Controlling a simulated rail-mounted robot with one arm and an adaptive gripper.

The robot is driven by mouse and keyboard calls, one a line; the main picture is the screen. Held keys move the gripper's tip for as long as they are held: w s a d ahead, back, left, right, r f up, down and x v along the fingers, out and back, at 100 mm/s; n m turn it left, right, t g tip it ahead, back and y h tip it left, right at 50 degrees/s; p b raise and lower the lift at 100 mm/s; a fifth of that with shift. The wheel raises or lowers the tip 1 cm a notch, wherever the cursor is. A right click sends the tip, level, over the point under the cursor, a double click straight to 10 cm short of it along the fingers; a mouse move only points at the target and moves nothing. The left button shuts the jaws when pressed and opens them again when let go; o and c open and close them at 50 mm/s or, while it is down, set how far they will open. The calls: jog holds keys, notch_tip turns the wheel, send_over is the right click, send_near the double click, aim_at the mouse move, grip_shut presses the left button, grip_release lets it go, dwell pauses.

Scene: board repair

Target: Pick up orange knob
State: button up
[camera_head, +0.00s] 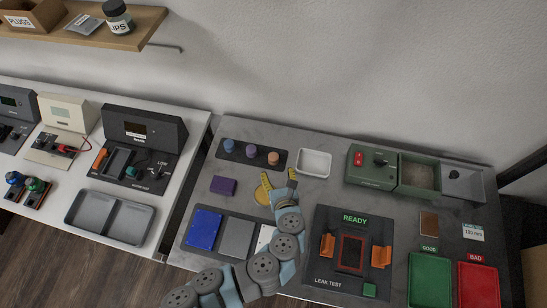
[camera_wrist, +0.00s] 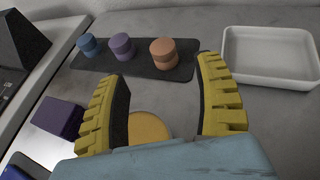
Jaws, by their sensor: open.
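The orange knob (camera_head: 273,158) stands at the right end of a dark mat (camera_head: 257,163) near the back of the grey table. It shows ahead of the fingertips in the wrist view (camera_wrist: 163,52), upright and apart from them. A purple knob (camera_wrist: 121,46) and a blue knob (camera_wrist: 88,45) stand to its left on the same mat. My gripper (camera_wrist: 160,70) has yellow ridged fingers spread wide, open and empty. In the head view my gripper (camera_head: 278,180) is just in front of the mat's right end.
A white tray (camera_head: 314,163) lies right of the mat. A purple block (camera_head: 223,185) lies to the left. A yellow disc (camera_wrist: 149,127) lies below the fingers, partly hidden. The leak test station (camera_head: 337,281) and a green machine (camera_head: 371,166) stand to the right.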

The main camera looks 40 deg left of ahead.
aim_at(273, 156)
jog(key=shift+x, duration=4.75)
jog(key=shift+w+a+f, duration=0.25)
jog(key=shift+w+a, duration=0.05)
jog(key=c, duration=1.1)
